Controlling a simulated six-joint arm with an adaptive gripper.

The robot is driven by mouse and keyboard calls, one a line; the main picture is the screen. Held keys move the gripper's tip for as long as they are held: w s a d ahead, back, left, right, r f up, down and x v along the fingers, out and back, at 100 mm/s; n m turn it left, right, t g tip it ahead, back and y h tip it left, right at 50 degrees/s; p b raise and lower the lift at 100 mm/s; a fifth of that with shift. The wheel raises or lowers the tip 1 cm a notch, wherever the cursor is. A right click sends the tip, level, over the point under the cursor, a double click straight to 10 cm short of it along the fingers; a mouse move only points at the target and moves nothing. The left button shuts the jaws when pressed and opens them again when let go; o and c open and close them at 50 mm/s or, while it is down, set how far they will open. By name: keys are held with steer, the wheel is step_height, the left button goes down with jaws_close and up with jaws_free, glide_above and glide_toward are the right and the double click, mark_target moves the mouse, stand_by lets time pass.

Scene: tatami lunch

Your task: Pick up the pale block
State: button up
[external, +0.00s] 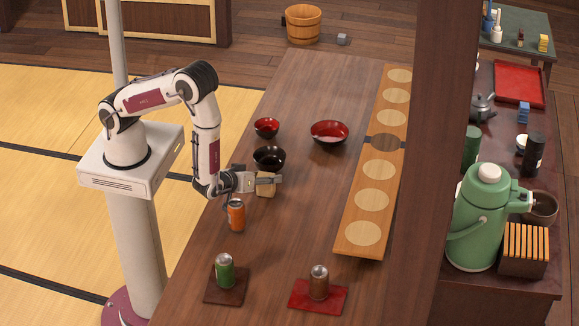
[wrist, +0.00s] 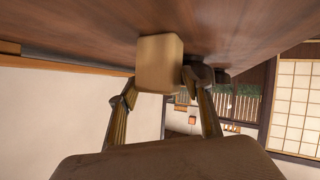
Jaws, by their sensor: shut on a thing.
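The pale block (external: 266,189) is a small wooden-looking piece near the left side of the long dark table, just in front of the black bowl (external: 269,155). My gripper (external: 267,181) is shut on it, with the fingers on either side and partly covering it. In the wrist view the pale block (wrist: 160,63) sits between the two fingertips of my gripper (wrist: 163,82), close to the table surface. I cannot tell whether it touches the table.
An orange can (external: 236,215) stands close to my gripper. Two red-lined bowls (external: 329,132) (external: 266,127) are farther back. A green can (external: 225,270) and a brown can (external: 319,282) stand on mats at the front. A long board (external: 350,240) with pale circles lies to the right.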

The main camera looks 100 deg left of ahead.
mark_target(265, 175)
steer(key=shift+r, duration=0.2)
steer(key=shift+r, duration=4.75)
